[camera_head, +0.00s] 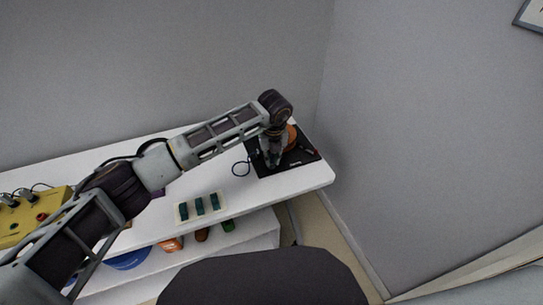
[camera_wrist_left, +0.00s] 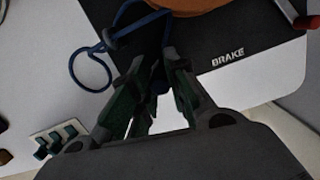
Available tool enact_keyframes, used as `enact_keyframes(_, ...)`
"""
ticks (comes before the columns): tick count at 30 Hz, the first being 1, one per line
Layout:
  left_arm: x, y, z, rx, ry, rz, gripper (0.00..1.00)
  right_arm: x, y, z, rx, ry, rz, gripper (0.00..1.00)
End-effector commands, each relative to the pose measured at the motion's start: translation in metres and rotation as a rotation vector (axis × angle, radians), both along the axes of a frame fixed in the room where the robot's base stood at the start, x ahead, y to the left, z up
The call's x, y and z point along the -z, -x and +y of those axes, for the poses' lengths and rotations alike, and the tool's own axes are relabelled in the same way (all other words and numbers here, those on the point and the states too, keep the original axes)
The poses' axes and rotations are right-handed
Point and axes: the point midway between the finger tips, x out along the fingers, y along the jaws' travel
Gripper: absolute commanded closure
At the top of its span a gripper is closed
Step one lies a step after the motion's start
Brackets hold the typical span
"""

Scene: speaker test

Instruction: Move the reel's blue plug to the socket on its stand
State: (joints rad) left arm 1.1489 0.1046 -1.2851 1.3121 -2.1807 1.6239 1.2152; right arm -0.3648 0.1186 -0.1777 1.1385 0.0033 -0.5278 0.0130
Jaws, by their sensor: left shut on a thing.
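The orange reel (camera_head: 291,138) sits on a black stand (camera_head: 303,157) at the right end of the white table. In the left wrist view, the reel's edge (camera_wrist_left: 190,4) and the stand (camera_wrist_left: 262,28), lettered "BRAKE", show at the top. A blue cable (camera_wrist_left: 92,72) makes a loop left of the fingers; the loop also shows in the head view (camera_head: 240,169). My left gripper (camera_head: 271,160) points down over the stand's left part. Its fingers (camera_wrist_left: 158,78) are shut on a small dark blue piece (camera_wrist_left: 160,88), apparently the plug, mostly hidden. I cannot make out the socket. My right gripper is not in view.
A red-tipped crank (camera_wrist_left: 304,18) sticks out at the stand's right. A pale holder with teal pieces (camera_head: 182,220) stands near the table's front edge. A yellow box (camera_head: 45,212) is at the far left. A lower shelf holds a blue bowl (camera_head: 128,262) and small items.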

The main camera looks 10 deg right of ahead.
Motion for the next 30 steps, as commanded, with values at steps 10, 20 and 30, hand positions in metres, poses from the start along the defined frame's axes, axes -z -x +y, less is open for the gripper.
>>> enact_keyframes(10,0.0042,0.0002,0.0004,0.000,-0.001,0.001,0.79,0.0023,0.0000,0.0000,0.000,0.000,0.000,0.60)
enact_keyframes(20,0.0036,0.0001,0.0002,0.000,0.000,0.000,0.58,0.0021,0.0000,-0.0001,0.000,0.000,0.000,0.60)
enact_keyframes(30,-0.0016,-0.0001,0.0000,0.000,0.000,0.000,0.58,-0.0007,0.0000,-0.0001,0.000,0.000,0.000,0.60)
